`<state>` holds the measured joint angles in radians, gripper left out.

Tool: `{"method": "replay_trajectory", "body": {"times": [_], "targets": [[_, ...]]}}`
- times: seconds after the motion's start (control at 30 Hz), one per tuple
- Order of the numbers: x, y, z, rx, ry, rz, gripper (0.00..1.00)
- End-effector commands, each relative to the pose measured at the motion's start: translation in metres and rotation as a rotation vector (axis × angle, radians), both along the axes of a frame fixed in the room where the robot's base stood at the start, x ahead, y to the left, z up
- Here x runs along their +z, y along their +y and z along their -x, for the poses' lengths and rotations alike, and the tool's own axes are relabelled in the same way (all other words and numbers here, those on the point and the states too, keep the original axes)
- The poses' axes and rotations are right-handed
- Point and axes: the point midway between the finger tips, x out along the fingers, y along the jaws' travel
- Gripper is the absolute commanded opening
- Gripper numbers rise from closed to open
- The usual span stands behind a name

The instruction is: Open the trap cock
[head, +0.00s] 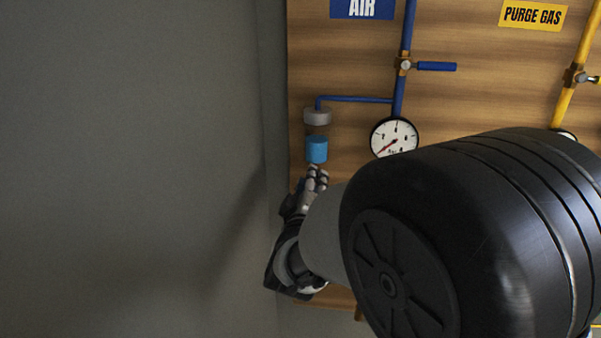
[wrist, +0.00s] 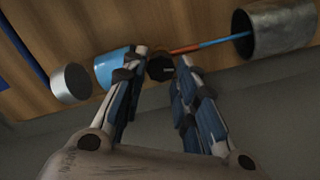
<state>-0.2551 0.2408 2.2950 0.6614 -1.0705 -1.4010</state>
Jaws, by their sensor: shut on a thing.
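The trap on the air line has a grey cap (head: 317,116) and a blue lower part (head: 317,150); its blue part also shows in the wrist view (wrist: 113,66). A small dark knob, the trap cock (wrist: 160,70), sits just past the blue part, between my fingertips. My gripper (head: 316,174) reaches up from below the trap, its fingers closed on the cock (wrist: 160,62). In the head view my fingers hide the cock. I cannot tell how far it is turned.
A thin orange and blue line (wrist: 205,45) runs from the cock towards a grey metal cup (wrist: 280,28). A gauge (head: 394,136) and a blue-handled valve (head: 436,66) are right of the trap on the wooden board. A grey wall (head: 130,160) stands left.

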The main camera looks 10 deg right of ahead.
Motion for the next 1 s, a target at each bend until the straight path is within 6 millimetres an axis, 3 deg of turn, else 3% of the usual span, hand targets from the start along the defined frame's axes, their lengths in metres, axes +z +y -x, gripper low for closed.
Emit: {"method": "replay_trajectory", "body": {"times": [0.4, 0.97, 1.0], "targets": [[-0.0001, 0.0006, -0.0002, 0.001, 0.060, 0.188, 0.03], [-0.0006, 0.0005, -0.0002, 0.000, 0.069, 0.215, 0.03], [-0.0006, 0.0005, -0.0002, 0.000, 0.069, 0.215, 0.28]]}}
